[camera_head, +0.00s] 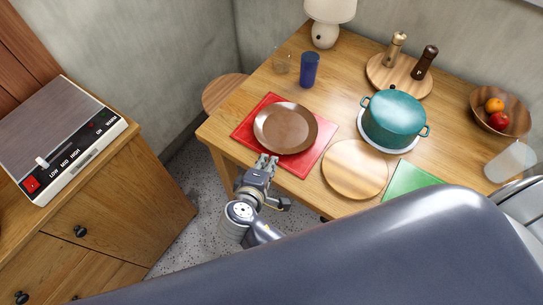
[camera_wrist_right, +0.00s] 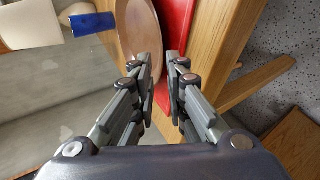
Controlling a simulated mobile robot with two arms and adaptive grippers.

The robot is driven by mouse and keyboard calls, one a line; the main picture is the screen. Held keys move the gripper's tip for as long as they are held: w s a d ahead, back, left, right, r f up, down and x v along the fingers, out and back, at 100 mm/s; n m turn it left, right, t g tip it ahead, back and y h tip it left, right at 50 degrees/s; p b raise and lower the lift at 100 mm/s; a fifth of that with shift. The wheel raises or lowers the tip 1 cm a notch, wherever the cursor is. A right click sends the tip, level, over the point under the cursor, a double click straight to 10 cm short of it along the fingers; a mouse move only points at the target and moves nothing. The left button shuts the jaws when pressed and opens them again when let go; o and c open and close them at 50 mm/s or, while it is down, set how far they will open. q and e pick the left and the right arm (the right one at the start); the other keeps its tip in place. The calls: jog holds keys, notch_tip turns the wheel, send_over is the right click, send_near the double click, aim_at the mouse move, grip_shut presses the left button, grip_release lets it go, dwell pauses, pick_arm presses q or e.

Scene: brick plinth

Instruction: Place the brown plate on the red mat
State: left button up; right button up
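The brown plate (camera_head: 285,127) lies on the red mat (camera_head: 315,158), with red showing around it on most sides. My right gripper (camera_head: 267,162) is at the near edge of the mat, close to the plate's near rim. In the right wrist view, its two fingers (camera_wrist_right: 163,62) are apart with a gap between them. The plate (camera_wrist_right: 138,28) shows behind and left of one finger, and the red mat (camera_wrist_right: 178,28) shows behind the other. The gripper appears empty. My left gripper is in neither view.
A round wooden board (camera_head: 355,169) and a green mat (camera_head: 411,180) lie right of the red mat. A teal pot (camera_head: 394,118) stands behind them. A stool (camera_head: 222,93) is at the table's left.

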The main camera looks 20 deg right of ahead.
jog(key=v, duration=0.4)
jog(key=shift+f, duration=0.1)
jog(key=s+d+f+g+y, duration=0.15)
jog(key=s+f, duration=0.25)
jog(key=f, duration=0.6)
jog(key=s+f+g+y, duration=0.15)
jog(key=s+f, duration=0.25)
jog(key=f, duration=0.6)
jog(key=s+d+f+g+y, duration=0.15)
jog(key=s+f, duration=0.25)
jog(key=f, duration=0.6)
jog(key=s+d+f+m+g, duration=0.1)
jog(key=s+d+f+m, duration=0.2)
jog(key=s, duration=0.3)
jog(key=s+d+f+m+g+y, duration=0.1)
jog(key=s+d+f+m, duration=0.1)
jog(key=s+d+f, duration=0.2)
jog(key=s+d+f+m+g+y, duration=0.1)
jog(key=s+d+f+m+g, duration=0.1)
jog(key=s+f, duration=0.4)
jog(key=s+d+m, duration=0.1)
jog(key=s+d, duration=0.1)
jog(key=s, duration=0.2)
jog(key=shift+m, duration=0.3)
